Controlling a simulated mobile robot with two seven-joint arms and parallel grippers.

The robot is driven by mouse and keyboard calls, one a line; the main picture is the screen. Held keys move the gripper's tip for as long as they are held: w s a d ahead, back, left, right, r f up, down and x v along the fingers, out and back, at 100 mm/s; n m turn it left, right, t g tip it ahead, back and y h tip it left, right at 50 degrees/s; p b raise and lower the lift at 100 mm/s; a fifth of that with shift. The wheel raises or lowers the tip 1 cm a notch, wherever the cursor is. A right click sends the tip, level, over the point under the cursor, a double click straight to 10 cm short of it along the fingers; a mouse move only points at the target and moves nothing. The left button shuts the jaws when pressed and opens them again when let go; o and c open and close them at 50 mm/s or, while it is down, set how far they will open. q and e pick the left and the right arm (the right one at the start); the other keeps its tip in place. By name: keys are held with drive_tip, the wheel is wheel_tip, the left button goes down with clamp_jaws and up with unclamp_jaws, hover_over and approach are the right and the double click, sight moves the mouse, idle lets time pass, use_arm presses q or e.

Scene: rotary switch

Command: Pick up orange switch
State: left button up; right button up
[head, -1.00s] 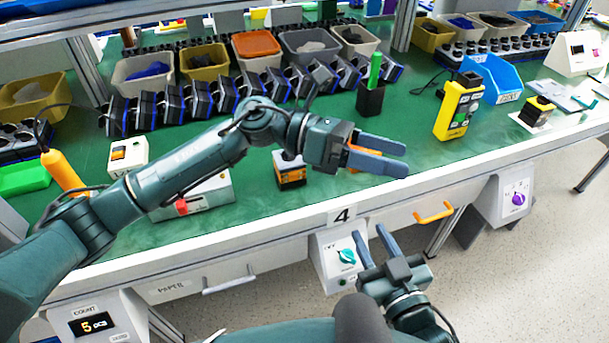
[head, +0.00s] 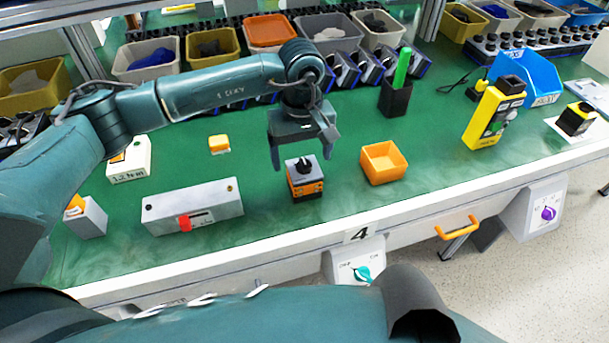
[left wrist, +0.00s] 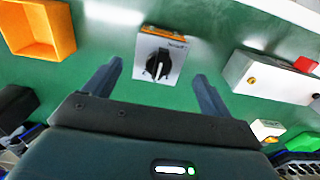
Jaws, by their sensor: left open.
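The orange switch (head: 305,182) is a small box with orange sides, a grey top plate and a black rotary knob. It stands upright on the green table in the head view. It also shows in the left wrist view (left wrist: 161,58), ahead of and between the fingertips. My left gripper (head: 303,163) is open and empty, pointing down just above and behind the switch. Its two fingers show apart in the left wrist view (left wrist: 158,78), with no contact visible. My right gripper is not in view.
An orange open bin (head: 383,163) stands right of the switch. A grey box with a red lever (head: 193,208) lies to the left. A black holder with a green marker (head: 395,95) and a yellow-black device (head: 494,115) stand farther right. Bins line the back.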

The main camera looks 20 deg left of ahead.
sight(304, 176)
use_arm(q)
drive_tip(key=f, duration=0.4)
drive_tip(key=f+p, duration=0.1)
drive_tip(key=f, duration=0.1)
drive_tip(key=shift+s+d+f, duration=0.15)
drive_tip(key=shift+d+f, duration=0.1)
drive_tip(key=shift+f, duration=0.05)
drive_tip(key=c, duration=1.2)
wheel_tip(304, 176, up, 10)
drive_tip(key=shift+r+b, duration=0.1)
drive_tip(key=shift+b, duration=0.4)
